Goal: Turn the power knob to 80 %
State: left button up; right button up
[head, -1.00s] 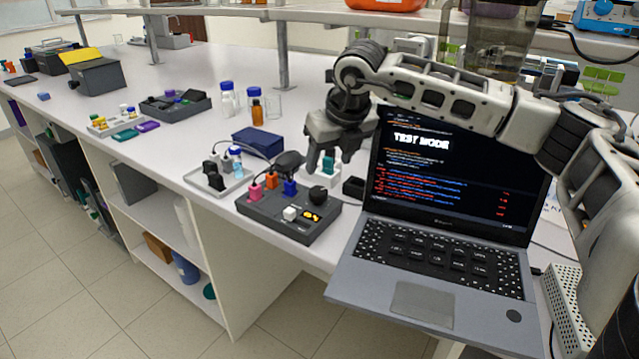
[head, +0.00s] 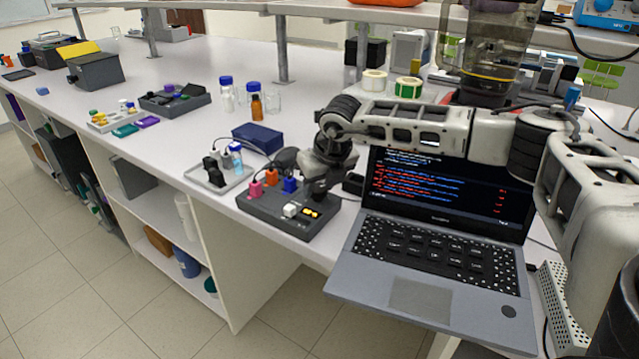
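The dark grey control box (head: 268,215) stands on the bench left of the laptop. It carries pink, orange and blue plugs, a white button (head: 290,210) and a small display with yellow marks (head: 310,212), too small to read. The black power knob (head: 318,192) is at the box's right rear corner. My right gripper (head: 319,183) points down right at the knob and covers part of it. The fingertips are dark against it, so I cannot tell whether they grip it. My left gripper is not in view.
An open laptop (head: 420,290) with red and blue text stands right of the box, close to my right arm. A grey tray (head: 215,180) with black connectors and a vial is left of it. A blue box (head: 257,138) and bottles stand behind.

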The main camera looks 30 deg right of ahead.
jog(key=c, duration=0.4)
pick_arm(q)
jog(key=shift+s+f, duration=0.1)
pick_arm(e)
jog(key=shift+o, duration=0.2)
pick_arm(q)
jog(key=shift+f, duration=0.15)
